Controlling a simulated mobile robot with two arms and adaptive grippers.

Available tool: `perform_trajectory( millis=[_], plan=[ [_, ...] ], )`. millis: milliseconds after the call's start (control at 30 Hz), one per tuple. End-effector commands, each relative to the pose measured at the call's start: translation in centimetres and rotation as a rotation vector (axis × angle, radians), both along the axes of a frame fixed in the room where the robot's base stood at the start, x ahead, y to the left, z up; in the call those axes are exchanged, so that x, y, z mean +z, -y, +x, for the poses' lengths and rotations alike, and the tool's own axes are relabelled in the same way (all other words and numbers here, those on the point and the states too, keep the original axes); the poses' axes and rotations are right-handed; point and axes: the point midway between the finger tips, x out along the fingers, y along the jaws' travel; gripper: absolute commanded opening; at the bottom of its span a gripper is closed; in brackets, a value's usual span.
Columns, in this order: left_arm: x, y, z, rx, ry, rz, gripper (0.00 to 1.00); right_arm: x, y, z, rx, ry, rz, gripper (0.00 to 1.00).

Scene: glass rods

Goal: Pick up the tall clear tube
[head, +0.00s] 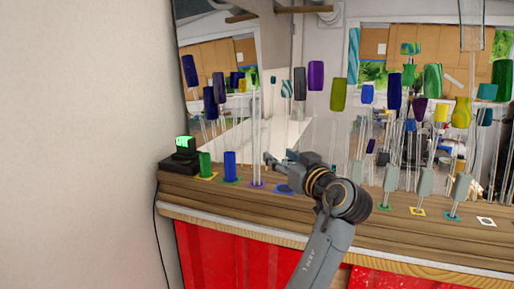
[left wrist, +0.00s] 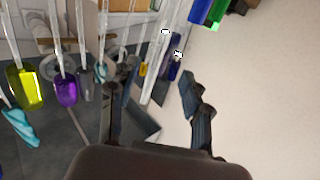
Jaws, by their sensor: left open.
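The tall clear tube (head: 257,130) stands upright at the back left of the wooden counter, on a small purple-edged marker (head: 257,184). My left gripper (head: 279,158) is open and empty, just right of the tube's lower part and above the counter. In the left wrist view, a clear tube (left wrist: 157,70) shows slanted between the open fingers of the left gripper (left wrist: 150,78), apparently ahead of them. I cannot tell whether any finger touches it. My right gripper is out of view.
A green cylinder (head: 205,164) and a blue cylinder (head: 229,165) stand left of the tube, near a black device (head: 180,158) with a green screen. A dark blue piece (head: 284,188) lies below the gripper. Many coloured-top glass rods (head: 417,108) crowd the right.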

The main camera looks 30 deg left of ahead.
Motion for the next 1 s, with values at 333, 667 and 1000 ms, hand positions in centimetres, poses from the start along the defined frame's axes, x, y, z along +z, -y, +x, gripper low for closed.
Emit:
perform_trajectory(
  millis=[333, 667, 1000],
  plan=[
    [0.6, -5.3, 3.1, 0.006, 0.002, 0.005, 0.48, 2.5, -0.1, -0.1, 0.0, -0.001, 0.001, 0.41],
    [0.5, -7.8, 4.6, 0.004, 0.001, 0.003, 0.48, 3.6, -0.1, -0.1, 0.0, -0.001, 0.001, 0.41],
    [0.6, -11.5, 6.7, 0.004, 0.0, 0.004, 0.48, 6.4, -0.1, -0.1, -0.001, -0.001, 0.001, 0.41]
  ],
)
